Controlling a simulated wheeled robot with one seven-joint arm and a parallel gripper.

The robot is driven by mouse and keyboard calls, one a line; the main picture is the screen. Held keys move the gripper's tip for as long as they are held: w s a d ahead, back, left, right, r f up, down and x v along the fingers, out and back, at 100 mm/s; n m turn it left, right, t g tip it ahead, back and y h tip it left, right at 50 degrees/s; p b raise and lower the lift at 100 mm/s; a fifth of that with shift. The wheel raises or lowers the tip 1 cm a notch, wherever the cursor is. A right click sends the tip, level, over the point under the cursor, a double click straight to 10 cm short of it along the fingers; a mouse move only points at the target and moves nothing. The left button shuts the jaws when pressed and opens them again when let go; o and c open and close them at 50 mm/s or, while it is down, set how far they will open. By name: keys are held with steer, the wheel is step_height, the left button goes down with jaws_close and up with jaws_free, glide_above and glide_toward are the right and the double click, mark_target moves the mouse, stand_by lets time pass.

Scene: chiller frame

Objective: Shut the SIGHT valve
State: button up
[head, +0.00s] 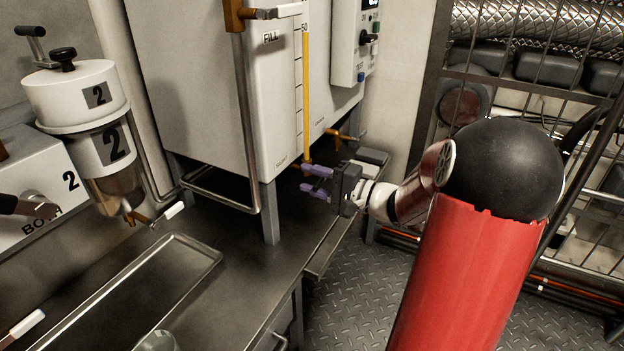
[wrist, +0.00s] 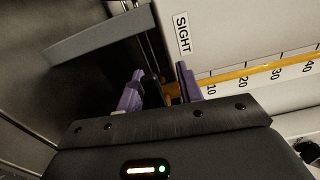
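The SIGHT valve is a small brass fitting (wrist: 172,90) at the foot of the yellow sight tube (head: 306,95). The SIGHT label (wrist: 182,33) is on the white tank beside it in the wrist view. My gripper (wrist: 158,72) has its purple fingers apart, with a dark lever-like part (wrist: 152,88) and the brass fitting showing between them. I cannot tell whether either finger touches the valve. In the head view my gripper (head: 304,180) is at the tank's lower front corner and hides most of the valve.
The white tank (head: 205,90) stands on legs over a steel bench (head: 225,270). Another brass valve (head: 345,134) sits just behind my gripper. Open floor (head: 350,295) lies right of the bench.

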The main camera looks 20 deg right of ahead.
steer(key=v, duration=0.7)
steer(key=shift+s+d, duration=0.2)
steer(key=shift+s, duration=0.1)
steer(key=s+a+f+n+g+h+p, duration=0.1)
steer(key=s+a+n+g, duration=0.3)
steer(key=a, duration=0.4)
steer(key=s+a+n+g+h, duration=0.1)
steer(key=s+a+n+g, duration=0.1)
steer(key=s+a+g, duration=0.5)
steer(key=s+r+n+t+h+p, duration=0.2)
steer(key=s+r+n+h, duration=0.1)
steer(key=s+n+h, duration=0.2)
steer(key=s+h, duration=0.2)
steer(key=h, duration=0.2)
steer(key=shift+s+a+r, duration=0.3)
steer(key=shift+a, duration=0.05)
